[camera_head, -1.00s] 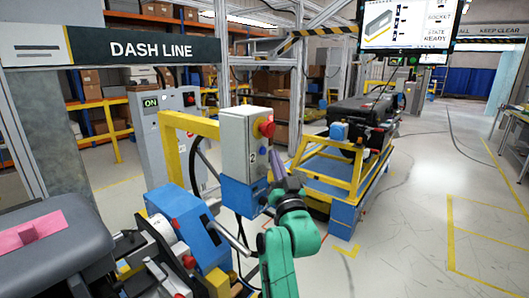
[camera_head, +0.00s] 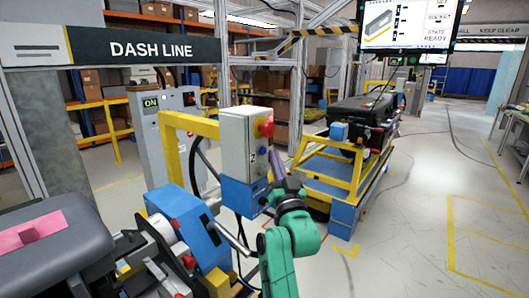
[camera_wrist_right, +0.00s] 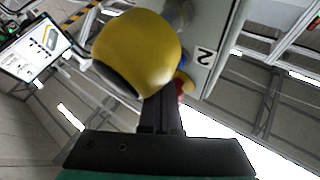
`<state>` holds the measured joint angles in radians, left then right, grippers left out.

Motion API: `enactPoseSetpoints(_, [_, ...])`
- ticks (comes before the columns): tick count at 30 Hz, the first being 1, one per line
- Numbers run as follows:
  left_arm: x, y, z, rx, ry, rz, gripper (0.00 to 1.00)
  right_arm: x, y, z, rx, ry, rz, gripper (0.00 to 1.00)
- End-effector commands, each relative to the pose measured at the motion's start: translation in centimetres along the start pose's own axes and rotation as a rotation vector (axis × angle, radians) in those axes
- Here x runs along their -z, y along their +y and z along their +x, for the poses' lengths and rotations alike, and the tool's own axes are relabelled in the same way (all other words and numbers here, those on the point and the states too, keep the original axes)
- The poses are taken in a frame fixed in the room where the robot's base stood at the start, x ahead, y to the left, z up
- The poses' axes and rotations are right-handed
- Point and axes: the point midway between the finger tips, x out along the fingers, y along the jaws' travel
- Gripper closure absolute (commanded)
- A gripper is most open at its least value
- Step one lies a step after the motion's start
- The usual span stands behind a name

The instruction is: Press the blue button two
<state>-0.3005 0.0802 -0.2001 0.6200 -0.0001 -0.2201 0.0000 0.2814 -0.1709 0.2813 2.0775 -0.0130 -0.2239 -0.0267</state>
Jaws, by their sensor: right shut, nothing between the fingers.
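The grey box (camera_head: 236,142) marked 2 stands upright on a blue lower block in the head view. The blue button (camera_head: 263,151) is on its right-facing side, below a red mushroom button (camera_head: 266,127). My right gripper (camera_head: 273,152) is shut and empty, its fingers pointing up close beside the blue button. I cannot tell whether they touch it. In the right wrist view the fingers (camera_wrist_right: 160,105) reach toward the box, and only a bit of blue (camera_wrist_right: 184,61) shows near the 2 label. My left gripper is out of view.
A large yellow dome (camera_wrist_right: 135,50) fills the near part of the right wrist view, beside the fingers. A yellow post frame (camera_head: 172,150) is left of the box. A blue and yellow cart (camera_head: 345,170) stands behind my right arm. The floor at right is clear.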

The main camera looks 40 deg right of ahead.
Motion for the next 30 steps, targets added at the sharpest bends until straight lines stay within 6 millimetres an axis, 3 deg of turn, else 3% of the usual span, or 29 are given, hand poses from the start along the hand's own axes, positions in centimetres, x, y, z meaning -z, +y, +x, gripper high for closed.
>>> enactPoseSetpoints(30, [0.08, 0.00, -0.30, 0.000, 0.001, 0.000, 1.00, -0.72, -0.68, 0.94, 0.000, -0.002, 0.000, 1.00])
